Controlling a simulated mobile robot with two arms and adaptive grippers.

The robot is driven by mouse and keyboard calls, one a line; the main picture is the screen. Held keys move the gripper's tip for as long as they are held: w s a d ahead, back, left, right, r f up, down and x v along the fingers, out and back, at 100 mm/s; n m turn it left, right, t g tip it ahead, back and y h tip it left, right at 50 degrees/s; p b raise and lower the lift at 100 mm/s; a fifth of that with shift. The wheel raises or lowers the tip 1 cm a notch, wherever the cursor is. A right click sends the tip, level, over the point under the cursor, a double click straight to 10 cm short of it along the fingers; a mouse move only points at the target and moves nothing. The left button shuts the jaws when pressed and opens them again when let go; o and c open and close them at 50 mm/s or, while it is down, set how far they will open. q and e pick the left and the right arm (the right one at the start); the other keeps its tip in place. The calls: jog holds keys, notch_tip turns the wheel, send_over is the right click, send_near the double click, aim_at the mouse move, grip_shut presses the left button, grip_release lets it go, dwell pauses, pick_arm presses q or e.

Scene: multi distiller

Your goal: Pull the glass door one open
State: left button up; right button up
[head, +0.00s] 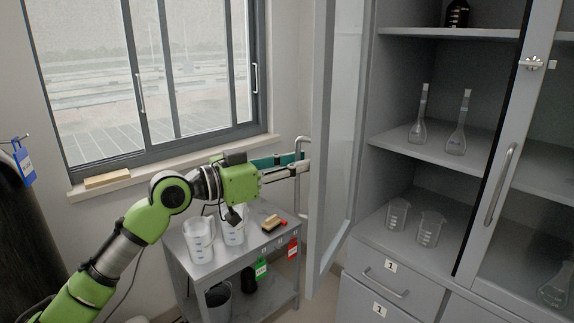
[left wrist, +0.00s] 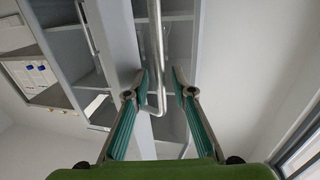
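The glass door (head: 322,150) at the left of the grey cabinet stands swung far out, seen nearly edge-on, with the shelves beside it exposed. Its metal bar handle (head: 300,200) is on the door's left face. In the left wrist view, the handle (left wrist: 156,50) runs between the two teal fingers (left wrist: 160,83), which are apart with gaps beside the bar. The door (left wrist: 115,45) is just left of the handle there. My right gripper is not in view.
A small grey side table (head: 205,268) with beakers (head: 199,240) stands below my left arm. A window (head: 150,80) is behind the arm. Flasks (head: 418,120) and small beakers (head: 397,214) stand on the cabinet shelves. A second glass door (head: 515,150) is at the right.

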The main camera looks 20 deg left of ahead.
pick_arm(q)
jog(key=v, duration=1.1)
jog(key=shift+s+a, duration=0.25)
